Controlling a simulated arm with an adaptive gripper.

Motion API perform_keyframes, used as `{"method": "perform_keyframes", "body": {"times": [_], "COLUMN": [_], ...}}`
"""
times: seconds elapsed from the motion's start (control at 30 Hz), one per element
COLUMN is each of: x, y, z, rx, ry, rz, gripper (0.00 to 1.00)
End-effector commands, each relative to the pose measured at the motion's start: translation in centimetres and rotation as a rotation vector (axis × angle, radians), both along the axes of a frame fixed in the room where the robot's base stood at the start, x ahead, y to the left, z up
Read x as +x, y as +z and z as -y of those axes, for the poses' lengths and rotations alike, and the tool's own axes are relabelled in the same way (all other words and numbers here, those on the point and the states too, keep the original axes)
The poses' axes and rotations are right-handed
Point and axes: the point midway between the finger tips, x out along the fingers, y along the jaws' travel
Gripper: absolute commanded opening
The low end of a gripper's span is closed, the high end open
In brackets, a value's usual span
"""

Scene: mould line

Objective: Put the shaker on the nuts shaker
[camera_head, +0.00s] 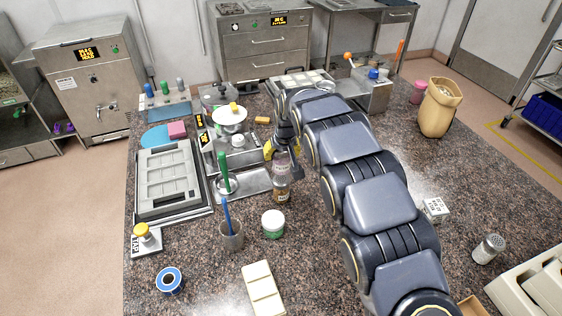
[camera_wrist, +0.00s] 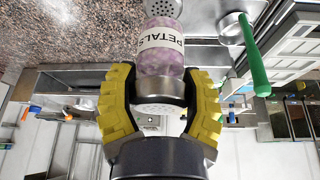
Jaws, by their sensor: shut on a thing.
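My gripper (camera_wrist: 160,92) is shut on the metal cap of a clear shaker (camera_wrist: 163,45) with pinkish contents and a label reading PETALS. Its perforated cap end faces my palm in the wrist view. In the head view the held shaker (camera_head: 281,161) is upright. Directly below it in that picture is a jar with an amber label (camera_head: 282,192), likely the nuts shaker; its label is too small to read. The two overlap in the picture, and I cannot tell whether they touch.
A white jar with a green band (camera_head: 273,224) and a cup with a blue-handled tool (camera_head: 231,236) stand in front. A green-handled tool (camera_head: 224,172) rests on a steel tray to the left. Another metal-topped shaker (camera_head: 488,248) is far right. The front-middle counter is partly free.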

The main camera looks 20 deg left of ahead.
Motion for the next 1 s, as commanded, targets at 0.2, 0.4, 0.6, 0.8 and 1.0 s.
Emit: {"method": "perform_keyframes", "body": {"times": [0.2, 0.4, 0.6, 0.8, 1.0], "x": [0.5, 0.4, 0.5, 0.5, 0.5], "y": [-1.2, -3.7, -3.6, -3.9, -3.9], "z": [-0.4, -0.3, -0.3, -0.3, -0.3], "rx": [0.0, -0.001, 0.001, 0.001, 0.001], "ry": [0.0, 0.0, 0.0, 0.0, 0.0], "rz": [0.0, -0.001, 0.002, 0.001, 0.001], "gripper": [0.2, 0.2, 0.2, 0.78, 0.85]}}
